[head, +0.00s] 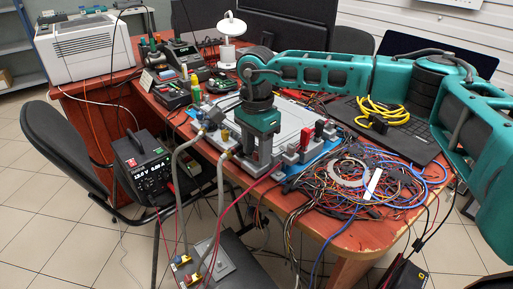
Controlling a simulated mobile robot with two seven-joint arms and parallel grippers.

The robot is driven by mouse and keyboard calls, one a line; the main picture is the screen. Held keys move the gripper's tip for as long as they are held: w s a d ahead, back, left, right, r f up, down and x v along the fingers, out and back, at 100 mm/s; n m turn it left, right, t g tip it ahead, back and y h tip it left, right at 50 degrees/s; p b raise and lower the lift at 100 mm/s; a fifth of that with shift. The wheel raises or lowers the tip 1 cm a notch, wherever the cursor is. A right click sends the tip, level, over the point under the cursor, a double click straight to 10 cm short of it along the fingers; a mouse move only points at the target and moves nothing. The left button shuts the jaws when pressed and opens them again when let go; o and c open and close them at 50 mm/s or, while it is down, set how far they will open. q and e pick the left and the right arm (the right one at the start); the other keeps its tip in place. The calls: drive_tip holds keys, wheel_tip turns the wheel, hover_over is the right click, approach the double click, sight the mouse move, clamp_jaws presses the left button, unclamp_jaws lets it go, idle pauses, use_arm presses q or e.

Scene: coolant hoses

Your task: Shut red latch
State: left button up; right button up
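A red latch (306,138) stands up on a grey block at the right end of a light grey plate unit (290,116) on the table. My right gripper (260,163) points down in front of the unit, to the left of the red latch and apart from it. Its fingers look spread, with no object clearly between them. Two grey hoses (219,195) with brass-coloured ends run from the unit's left side down to a grey box (210,265) with coloured fittings. My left gripper is not in view.
A tangle of wires (355,185) covers the table's right front. A laptop (400,135) with a yellow cable (383,112) lies behind it. A power supply (143,165) stands left of the table. A white lamp (228,30) and instruments (170,95) are at the back.

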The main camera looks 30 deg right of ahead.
sight(256, 153)
clamp_jaws()
drive_tip(key=shift+r+m+p, duration=0.1)
drive_tip(key=shift+m+p, duration=0.4)
drive_tip(key=shift+m, duration=1)
drive_tip(key=shift+o, duration=0.3)
unclamp_jaws()
wheel_tip(256, 153, up, 13)
drive_tip(key=p, duration=0.2)
drive_tip(key=shift+a+f, duration=0.1)
drive_tip(key=shift+f, duration=0.1)
